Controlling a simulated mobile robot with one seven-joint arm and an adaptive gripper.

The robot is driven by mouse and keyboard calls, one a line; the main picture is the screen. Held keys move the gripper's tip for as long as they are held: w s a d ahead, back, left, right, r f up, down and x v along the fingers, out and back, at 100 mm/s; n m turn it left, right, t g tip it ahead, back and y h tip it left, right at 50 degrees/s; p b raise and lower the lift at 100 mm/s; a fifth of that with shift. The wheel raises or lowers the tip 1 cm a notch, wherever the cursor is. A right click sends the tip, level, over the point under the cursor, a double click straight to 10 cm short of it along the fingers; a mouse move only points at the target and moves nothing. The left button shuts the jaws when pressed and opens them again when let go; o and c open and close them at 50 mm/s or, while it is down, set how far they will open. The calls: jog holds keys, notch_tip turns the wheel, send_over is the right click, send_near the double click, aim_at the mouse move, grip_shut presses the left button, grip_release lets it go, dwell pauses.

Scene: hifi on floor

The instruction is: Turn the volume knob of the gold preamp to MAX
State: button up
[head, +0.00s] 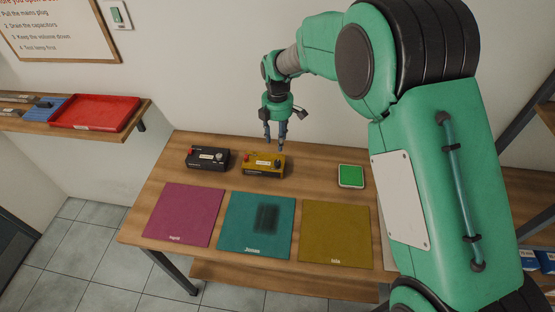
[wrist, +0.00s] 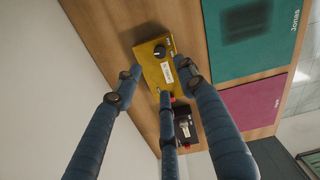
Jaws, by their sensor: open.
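The gold preamp (head: 263,169) stands at the back middle of the wooden table. Its dark volume knob (head: 278,161) is on the right part of its top, with a red part at the left. In the wrist view the gold preamp (wrist: 150,73) lies beyond my fingers, with the black knob (wrist: 159,51) near its upper end and a white label beside it. The knob's exact setting is too small to read. My gripper (head: 275,146) points down above the preamp, open and empty. Its three blue fingers (wrist: 163,78) are spread in the wrist view, apart from the knob.
A black unit (head: 207,158) with a light knob stands left of the gold preamp. A green-topped box (head: 351,175) is to the right. Magenta (head: 184,214), teal (head: 256,224) and olive (head: 335,232) mats cover the front. A red tray (head: 95,112) sits on a left shelf; the wall is behind.

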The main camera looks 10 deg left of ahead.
aim_at(277, 162)
notch_tip(277, 162, down, 12)
jog(key=shift+r, duration=0.15)
dwell(0.4)
jog(key=shift+c, duration=0.2)
grip_shut()
